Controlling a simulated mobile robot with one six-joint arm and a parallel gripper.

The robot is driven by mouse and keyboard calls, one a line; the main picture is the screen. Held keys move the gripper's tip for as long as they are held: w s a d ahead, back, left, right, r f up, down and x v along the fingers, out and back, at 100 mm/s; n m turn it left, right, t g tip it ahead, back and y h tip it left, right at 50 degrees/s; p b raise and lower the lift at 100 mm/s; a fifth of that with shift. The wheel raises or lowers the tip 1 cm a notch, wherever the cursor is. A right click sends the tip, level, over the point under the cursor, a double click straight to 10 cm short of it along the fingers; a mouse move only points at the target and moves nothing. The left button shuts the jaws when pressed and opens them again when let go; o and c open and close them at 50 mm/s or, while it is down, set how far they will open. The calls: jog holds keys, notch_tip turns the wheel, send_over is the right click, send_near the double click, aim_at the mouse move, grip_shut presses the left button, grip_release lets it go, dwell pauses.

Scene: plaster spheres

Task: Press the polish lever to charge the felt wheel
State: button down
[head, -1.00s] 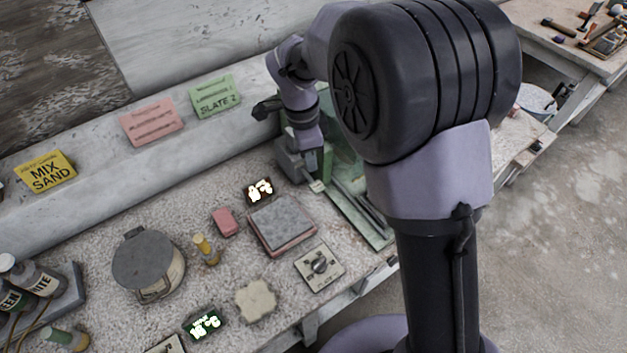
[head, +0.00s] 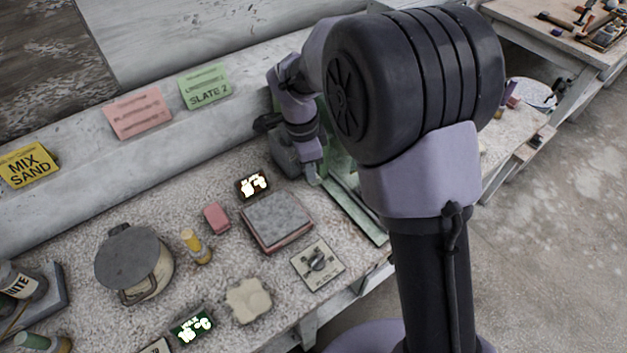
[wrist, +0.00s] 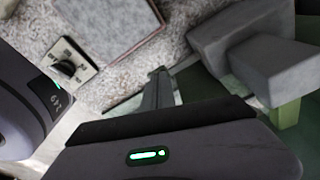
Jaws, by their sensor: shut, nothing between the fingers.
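A green machine with a flat base (head: 365,222) stands at the bench's right end in the head view, partly behind my arm. In the wrist view, grey blocks (wrist: 235,45) and a green post (wrist: 287,112) stand to the right. I cannot clearly pick out the polish lever or the felt wheel.
A grey slab (head: 277,218) and a plate with a dark knob (head: 318,263) lie left of the machine. A pink block (head: 216,218), a small yellow bottle (head: 196,245), a lidded pot (head: 134,265) and a pale lump (head: 248,300) stand further left. Bare bench lies between them.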

notch_tip(320, 180, down, 3)
jog(key=shift+r+b, duration=0.2)
jog(key=shift+b, duration=0.95)
jog(key=shift+s+a+r, duration=0.15)
jog(key=shift+a+r, duration=0.1)
jog(key=shift+a, duration=0.1)
jog(key=shift+s+a+r+p, duration=0.15)
jog(key=shift+a+r, duration=0.05)
jog(key=shift+a, duration=0.4)
jog(key=shift+s+a+r+p, duration=0.15)
jog(key=shift+a+r, duration=0.05)
jog(key=shift+a, duration=0.4)
jog(key=shift+d, duration=0.1)
notch_tip(320, 180, up, 17)
jog(key=a+p, duration=0.1)
jog(key=p, duration=0.6)
jog(key=shift+s+a+r, duration=0.15)
jog(key=shift+a, duration=0.2)
